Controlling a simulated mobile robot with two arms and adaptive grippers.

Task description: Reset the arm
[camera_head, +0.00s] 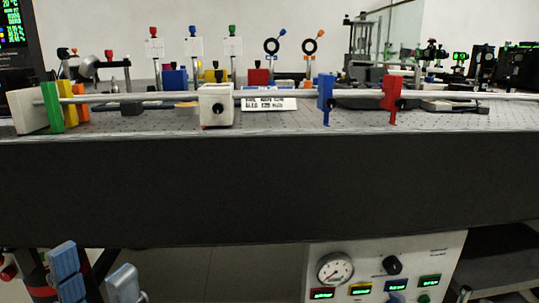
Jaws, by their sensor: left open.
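My left gripper (96,276) is at the bottom left of the head view, low in front of the bench's dark front panel. Its two blue-grey fingers stand apart, with nothing seen between them. Part of my left arm shows beside it at the left edge, and the rest is cut off by the frame. A long metal rail (285,94) runs across the front of the bench top. It carries a green slider (52,107), a white block (216,105), a blue slider (325,99) and a red slider (391,99).
The bench's black front panel (270,190) spans the picture. Below it at right is a control box (380,265) with a round gauge (335,269) and small green displays. Several optical mounts stand behind the rail. Open floor (190,275) lies right of my left gripper.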

